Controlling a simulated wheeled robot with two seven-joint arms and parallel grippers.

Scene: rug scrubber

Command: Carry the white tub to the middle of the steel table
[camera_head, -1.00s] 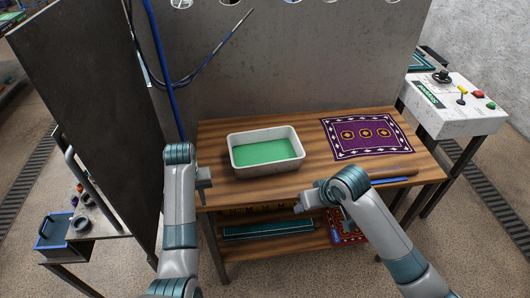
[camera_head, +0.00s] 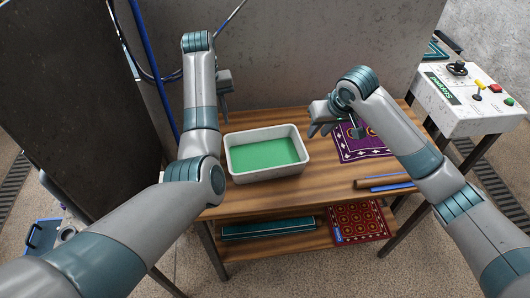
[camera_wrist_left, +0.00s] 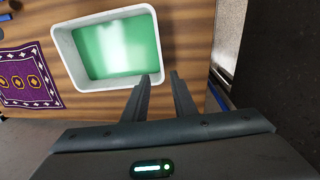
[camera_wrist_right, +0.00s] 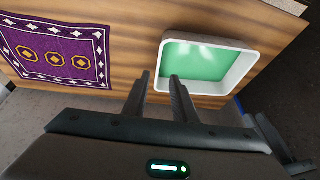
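The white tub (camera_head: 262,174), rectangular with green inside, sits upright on the left part of a wooden-topped table (camera_head: 300,198). My left gripper (camera_head: 225,100) is raised near the tub's back left corner, open and empty. My right gripper (camera_head: 317,126) is open and empty, above the table to the right of the tub. The left wrist view shows the open fingers (camera_wrist_left: 160,85) by the tub's rim (camera_wrist_left: 62,50). The right wrist view shows the open fingers (camera_wrist_right: 158,85) by the tub's rim (camera_wrist_right: 248,66). I cannot make out a steel-topped table.
A purple patterned rug (camera_head: 352,152) lies right of the tub, partly hidden by my right arm. A brown and blue bar (camera_head: 378,184) lies at the front right edge. A lower shelf holds a teal item (camera_head: 268,227) and a red rug (camera_head: 358,221). A control box (camera_head: 470,95) stands right.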

